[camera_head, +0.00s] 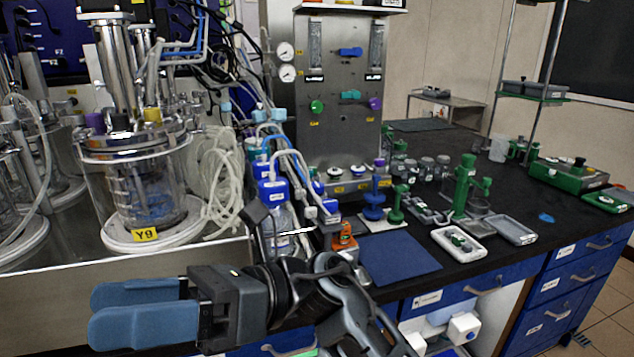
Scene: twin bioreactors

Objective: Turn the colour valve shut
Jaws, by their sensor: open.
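A steel gas panel (338,140) stands at the back centre. It carries several coloured valve knobs: a blue one (350,51) near the top, a green one (316,106) at the left, a teal one (350,95) in the middle and a purple one (376,103) at the right. I cannot tell which is the colour valve, nor whether any is open or shut. My gripper (100,308) is at the lower left, its blue fingers pointing left. It is open and empty, well in front of the panel and apart from every knob.
A glass bioreactor (140,190) labelled Y9 stands at the left behind my gripper, with coiled tubing (220,180) beside it. Blue-capped bottles (275,200) stand before the panel. A blue mat (400,258), trays (458,243) and a green stand (462,190) occupy the black bench (530,230).

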